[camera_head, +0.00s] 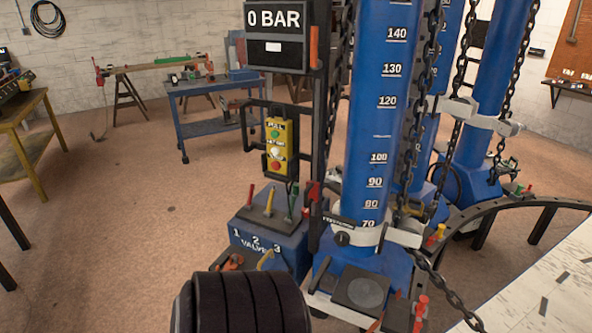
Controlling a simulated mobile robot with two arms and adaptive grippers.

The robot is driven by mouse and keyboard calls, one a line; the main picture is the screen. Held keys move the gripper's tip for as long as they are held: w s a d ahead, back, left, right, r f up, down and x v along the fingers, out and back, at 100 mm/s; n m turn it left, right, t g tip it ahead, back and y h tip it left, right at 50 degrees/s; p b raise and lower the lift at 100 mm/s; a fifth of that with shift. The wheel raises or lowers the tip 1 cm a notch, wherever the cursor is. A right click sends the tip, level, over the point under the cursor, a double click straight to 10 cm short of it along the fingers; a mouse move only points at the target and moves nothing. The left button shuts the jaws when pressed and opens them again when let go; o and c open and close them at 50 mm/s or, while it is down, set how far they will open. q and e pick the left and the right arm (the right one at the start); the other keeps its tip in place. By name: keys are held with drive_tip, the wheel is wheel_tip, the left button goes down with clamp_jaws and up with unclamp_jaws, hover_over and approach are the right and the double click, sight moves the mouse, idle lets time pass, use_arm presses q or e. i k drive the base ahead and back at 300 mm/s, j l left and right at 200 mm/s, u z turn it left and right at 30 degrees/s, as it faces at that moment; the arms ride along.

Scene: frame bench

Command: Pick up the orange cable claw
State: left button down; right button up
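I cannot pick out the orange cable claw for sure. A small orange piece (231,262) shows low at the left front of the blue valve box (268,232), partly hidden behind a black ribbed shape at the bottom edge. Another small orange-red piece (436,236) stands by the foot of the blue column, at its right. Both are too small to tell their form. Neither of my grippers shows in the head view.
A tall blue column (378,130) with a number scale and hanging chains stands right of centre. A yellow button pendant (277,148) hangs left of it. A blue cart (203,126) and a wooden-topped table (22,115) stand farther left. The floor (110,220) at left is open.

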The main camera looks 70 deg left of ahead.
sight(226, 260)
drive_tip(key=j+u, duration=0.1)
drive_tip(key=u, duration=2.8)
